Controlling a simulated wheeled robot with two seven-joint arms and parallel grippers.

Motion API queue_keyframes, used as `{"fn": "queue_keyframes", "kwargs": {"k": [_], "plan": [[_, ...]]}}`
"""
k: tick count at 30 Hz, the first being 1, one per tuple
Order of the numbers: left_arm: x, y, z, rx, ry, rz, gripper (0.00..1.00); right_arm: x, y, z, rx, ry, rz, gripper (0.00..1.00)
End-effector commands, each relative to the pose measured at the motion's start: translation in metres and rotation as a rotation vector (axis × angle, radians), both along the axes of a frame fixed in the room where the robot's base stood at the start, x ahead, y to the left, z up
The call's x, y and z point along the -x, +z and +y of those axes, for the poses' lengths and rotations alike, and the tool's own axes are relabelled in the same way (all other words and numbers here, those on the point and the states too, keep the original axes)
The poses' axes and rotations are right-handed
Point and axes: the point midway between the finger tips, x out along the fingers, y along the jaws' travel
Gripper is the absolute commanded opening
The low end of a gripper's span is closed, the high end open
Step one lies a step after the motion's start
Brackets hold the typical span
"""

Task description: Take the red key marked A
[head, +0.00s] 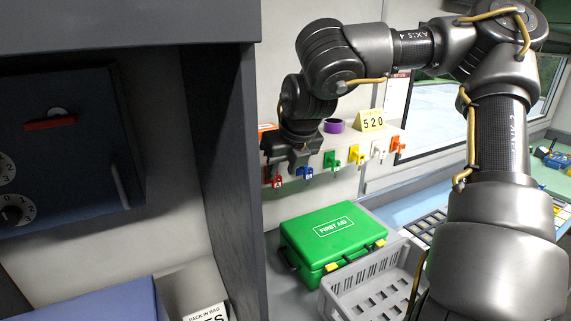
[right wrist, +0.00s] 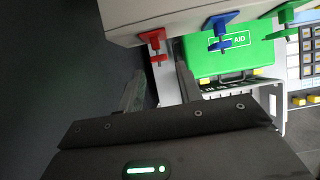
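My right gripper (head: 288,163) is by the left end of the shelf and partly hides that area in the head view. In the right wrist view its two fingers (right wrist: 161,72) are apart with nothing held between them. The red key appears between and just beyond the fingertips. My left gripper is not in view.
Beside the red key hang a blue key (head: 306,172), a green key (head: 331,160) and others. Below are a green first aid case (head: 330,240) and grey crate (head: 365,290). A dark cabinet wall (head: 228,170) stands left.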

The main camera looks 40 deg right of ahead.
Motion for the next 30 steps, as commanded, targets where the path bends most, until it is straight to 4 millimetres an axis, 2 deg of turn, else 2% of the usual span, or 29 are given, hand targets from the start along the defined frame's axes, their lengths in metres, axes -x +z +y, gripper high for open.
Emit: {"fn": "queue_keyframes", "kwargs": {"k": [1, 9, 26, 27, 30], "plan": [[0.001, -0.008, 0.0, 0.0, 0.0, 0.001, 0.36, -0.002, -0.01, -0.001, 0.0, 0.0, 0.002, 0.35], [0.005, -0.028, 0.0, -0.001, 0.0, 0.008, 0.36, -0.014, -0.029, -0.004, 0.001, 0.0, 0.0, 0.35], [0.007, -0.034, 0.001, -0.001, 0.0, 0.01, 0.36, -0.019, -0.036, -0.006, 0.001, 0.0, 0.001, 0.35], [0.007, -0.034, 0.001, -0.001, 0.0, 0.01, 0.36, -0.019, -0.036, -0.006, 0.001, 0.0, 0.001, 0.34], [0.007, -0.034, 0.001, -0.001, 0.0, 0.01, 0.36, -0.019, -0.036, -0.006, 0.001, 0.0, 0.001, 0.21]]}}
